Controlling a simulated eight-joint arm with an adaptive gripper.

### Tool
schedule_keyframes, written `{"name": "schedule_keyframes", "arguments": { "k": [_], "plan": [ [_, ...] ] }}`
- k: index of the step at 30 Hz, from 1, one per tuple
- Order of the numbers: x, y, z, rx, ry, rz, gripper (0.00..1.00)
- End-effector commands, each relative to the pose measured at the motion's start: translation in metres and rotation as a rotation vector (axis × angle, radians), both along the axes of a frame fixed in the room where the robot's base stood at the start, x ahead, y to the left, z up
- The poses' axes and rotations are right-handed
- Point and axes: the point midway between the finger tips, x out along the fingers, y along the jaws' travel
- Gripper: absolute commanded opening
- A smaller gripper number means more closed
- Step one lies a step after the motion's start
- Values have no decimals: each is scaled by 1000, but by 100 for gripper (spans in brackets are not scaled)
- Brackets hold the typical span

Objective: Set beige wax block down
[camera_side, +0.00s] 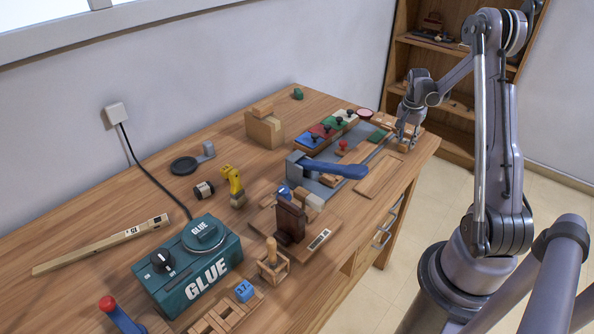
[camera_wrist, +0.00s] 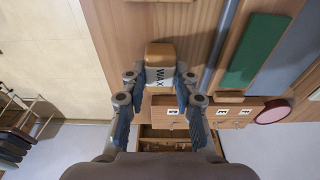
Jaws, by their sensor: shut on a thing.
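The beige wax block (camera_wrist: 160,54), with a tan end and a pale band lettered WAX, is between the fingers of my gripper (camera_wrist: 161,74) in the wrist view. The fingers are shut on its two sides. In the side view my gripper (camera_side: 407,133) is low at the far right end of the wooden workbench (camera_side: 425,150), near its edge. The block is mostly hidden by the fingers there. I cannot tell whether it touches the bench top.
A green bar (camera_wrist: 254,50) lies to the right of the block in the wrist view. A blue-handled tool (camera_side: 335,168) and a teal glue box (camera_side: 190,268) stand further along the bench.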

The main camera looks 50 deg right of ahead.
Motion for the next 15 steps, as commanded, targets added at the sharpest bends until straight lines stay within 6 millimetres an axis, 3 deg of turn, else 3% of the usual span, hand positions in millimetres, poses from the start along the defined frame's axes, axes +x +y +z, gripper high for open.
{"name": "schedule_keyframes", "arguments": {
  "k": [9,10,11,12,15],
  "plan": [
    [0,0,-3,0,0,0,0],
    [0,0,-3,0,0,0,35],
    [0,0,-3,0,0,0,44],
    [0,0,-3,0,0,0,52],
    [0,0,-3,0,0,0,52]
  ]
}}
